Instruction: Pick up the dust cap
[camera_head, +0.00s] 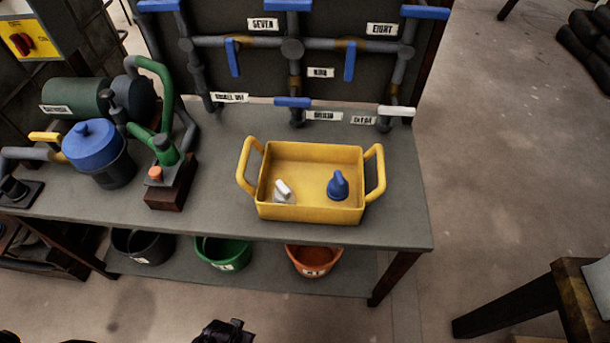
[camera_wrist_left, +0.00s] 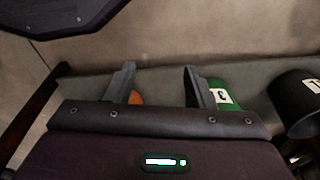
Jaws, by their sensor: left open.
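No part is marked as the dust cap, and I cannot tell for certain which one it is. In the head view a yellow two-handled tray (camera_head: 311,212) stands on the bench. In it are a small white part (camera_head: 282,190) at the left and a blue knob-shaped part (camera_head: 338,186) at the right, apart from each other. An orange cap-like piece (camera_head: 155,173) sits on a brown block left of the tray. My left gripper (camera_wrist_left: 160,88) is open and empty in the left wrist view. A dark piece of it (camera_head: 222,332) shows at the head view's bottom edge, in front of the bench. My right gripper is not in view.
The grey bench top (camera_head: 402,190) is clear right of the tray. Pipes with blue handles (camera_head: 292,102) rise behind it. A blue-lidded pot (camera_head: 92,143) and green pump pipework (camera_head: 163,95) stand at left. Black, green (camera_head: 222,252) and orange (camera_head: 313,260) buckets sit on the lower shelf.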

